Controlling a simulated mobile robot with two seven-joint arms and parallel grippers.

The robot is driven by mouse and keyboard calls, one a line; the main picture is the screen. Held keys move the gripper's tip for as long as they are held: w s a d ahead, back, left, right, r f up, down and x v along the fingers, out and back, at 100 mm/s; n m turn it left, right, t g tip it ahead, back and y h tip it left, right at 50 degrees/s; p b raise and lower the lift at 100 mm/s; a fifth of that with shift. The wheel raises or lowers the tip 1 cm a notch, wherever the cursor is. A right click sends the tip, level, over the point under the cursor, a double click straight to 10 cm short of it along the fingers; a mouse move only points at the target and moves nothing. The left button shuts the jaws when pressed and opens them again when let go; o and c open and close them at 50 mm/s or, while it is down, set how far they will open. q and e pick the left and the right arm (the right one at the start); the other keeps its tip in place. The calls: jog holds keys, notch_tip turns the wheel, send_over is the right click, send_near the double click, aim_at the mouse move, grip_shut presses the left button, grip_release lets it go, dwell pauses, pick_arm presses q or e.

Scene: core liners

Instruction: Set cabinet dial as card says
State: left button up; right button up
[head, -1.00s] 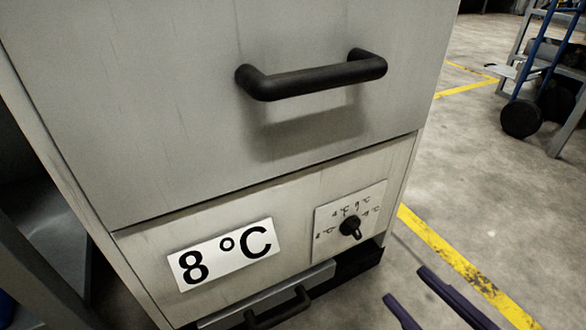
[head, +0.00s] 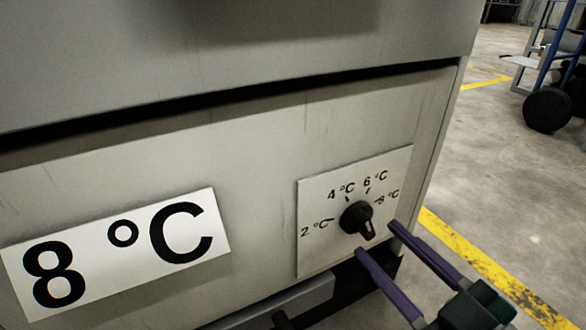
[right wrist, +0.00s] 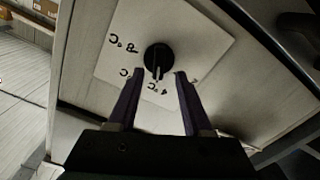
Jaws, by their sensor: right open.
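The card (head: 115,250) on the cabinet front reads 8 °C. Right of it, a pale plate (head: 318,262) carries a black dial (head: 356,218) with marks for 2, 4, 6 and 8 °C. The dial's bar with a light line leans down and right in the head view; I cannot tell which mark it is set to. My right gripper (head: 378,239) is open, its fingertips just below and right of the dial. In the right wrist view, the dial (right wrist: 158,56) lies just beyond and between the open fingertips (right wrist: 159,72). My left gripper is not in view.
The grey cabinet (head: 240,150) fills most of the head view. Open floor with a yellow line (head: 470,255) lies to the right. A blue-framed cart with a black wheel (head: 547,110) stands farther back.

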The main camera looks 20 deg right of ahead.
aim_at(362, 223)
jog(key=w+b, duration=0.1)
jog(key=w, duration=0.2)
jog(key=shift+s, duration=0.1)
grip_shut()
dwell(0.4)
